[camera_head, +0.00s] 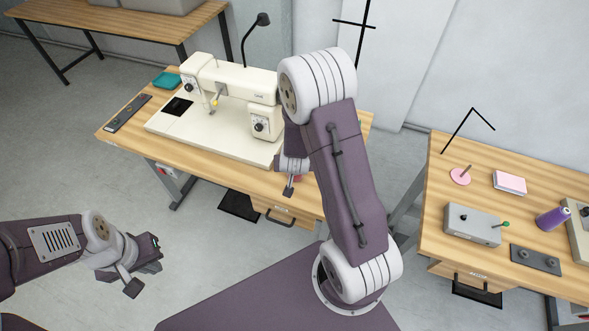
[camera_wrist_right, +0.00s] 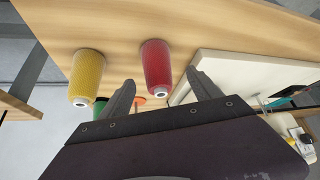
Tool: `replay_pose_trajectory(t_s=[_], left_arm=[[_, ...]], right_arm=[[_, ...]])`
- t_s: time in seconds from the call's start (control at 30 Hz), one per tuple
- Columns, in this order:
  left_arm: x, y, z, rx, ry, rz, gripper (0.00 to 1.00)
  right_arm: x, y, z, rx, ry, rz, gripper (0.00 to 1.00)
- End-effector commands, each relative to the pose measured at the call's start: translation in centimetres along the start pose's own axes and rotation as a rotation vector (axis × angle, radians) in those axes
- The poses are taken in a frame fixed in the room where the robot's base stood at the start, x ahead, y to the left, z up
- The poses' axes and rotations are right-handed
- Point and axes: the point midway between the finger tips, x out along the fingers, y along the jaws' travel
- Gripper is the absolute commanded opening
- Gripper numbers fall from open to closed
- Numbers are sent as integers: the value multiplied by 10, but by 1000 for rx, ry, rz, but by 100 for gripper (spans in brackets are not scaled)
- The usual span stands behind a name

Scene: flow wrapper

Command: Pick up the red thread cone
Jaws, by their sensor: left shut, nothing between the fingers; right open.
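The red thread cone (camera_wrist_right: 156,66) stands on the wooden table in the right wrist view, its white-ringed end towards the camera. My right gripper (camera_wrist_right: 162,90) is open, and the cone shows between its two fingers in the picture; I see no contact. My left gripper (camera_head: 146,266) is shut and empty, over the floor at the lower left.
A yellow thread cone (camera_wrist_right: 87,76) stands beside the red one. A green item (camera_wrist_right: 100,106) and an orange item (camera_wrist_right: 140,100) are partly hidden behind the right gripper. The cream sewing machine (camera_head: 225,105) stands behind. A second table at right holds a purple cone (camera_head: 553,218).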

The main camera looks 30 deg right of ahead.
Motion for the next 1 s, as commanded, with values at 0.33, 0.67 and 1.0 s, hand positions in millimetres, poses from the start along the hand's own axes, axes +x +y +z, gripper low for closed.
replay_pose_trajectory(t_s=[0.33, 0.67, 1.0], left_arm=[[5, 0, 0, 0, 1, 0, 0], [6, 0, 0, 0, 0, 0, 0], [6, 0, 0, 0, 0, 0, 0]], right_arm=[[37, 5, -2, 0, -2, 1, 73], [57, 4, -3, 0, 1, -2, 73], [57, 4, -4, 0, 1, -2, 1]])
